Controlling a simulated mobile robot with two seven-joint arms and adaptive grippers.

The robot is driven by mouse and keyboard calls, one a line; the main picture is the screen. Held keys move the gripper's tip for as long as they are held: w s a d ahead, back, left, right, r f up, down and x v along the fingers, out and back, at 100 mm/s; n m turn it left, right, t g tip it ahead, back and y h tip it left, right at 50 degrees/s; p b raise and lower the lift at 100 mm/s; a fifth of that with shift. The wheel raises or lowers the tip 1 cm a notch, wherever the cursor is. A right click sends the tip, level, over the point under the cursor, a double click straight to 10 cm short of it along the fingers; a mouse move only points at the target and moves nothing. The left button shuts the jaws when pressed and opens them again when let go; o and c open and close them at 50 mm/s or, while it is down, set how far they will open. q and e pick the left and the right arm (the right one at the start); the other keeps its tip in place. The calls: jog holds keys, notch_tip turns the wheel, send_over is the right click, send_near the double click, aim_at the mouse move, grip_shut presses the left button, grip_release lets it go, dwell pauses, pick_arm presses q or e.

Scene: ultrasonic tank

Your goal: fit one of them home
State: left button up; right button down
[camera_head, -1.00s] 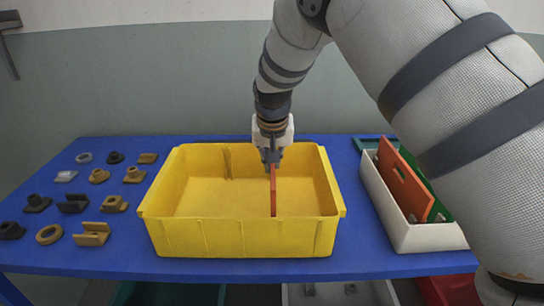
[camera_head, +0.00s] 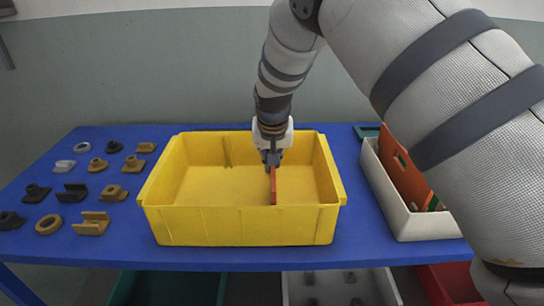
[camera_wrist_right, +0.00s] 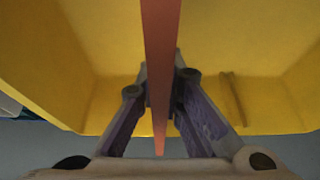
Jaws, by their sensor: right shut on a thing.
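My right gripper (camera_head: 271,160) is shut on an upright orange-red divider plate (camera_head: 273,188), seen nearly edge-on inside the yellow bin (camera_head: 165,226). In the right wrist view the plate (camera_wrist_right: 161,35) runs between the two fingers (camera_wrist_right: 160,90). The plate stands right of the bin's middle. A vertical rib (camera_head: 227,152) on the bin's back wall lies to its left; it also shows in the wrist view (camera_wrist_right: 233,100). I cannot tell whether the plate's lower edge touches the floor or any slot. My left gripper is not in view.
A white bin (camera_head: 418,228) on the right holds another orange plate (camera_head: 402,165) and something green, partly hidden by my right arm. Several small brown, black and grey parts (camera_head: 92,223) lie in rows at the left of the blue table (camera_head: 110,250).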

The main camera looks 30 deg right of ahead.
jog(key=shift+f, duration=0.3)
jog(key=c, duration=1.7)
grip_release()
jog(key=shift+o, duration=0.2)
jog(key=v, duration=1.2)
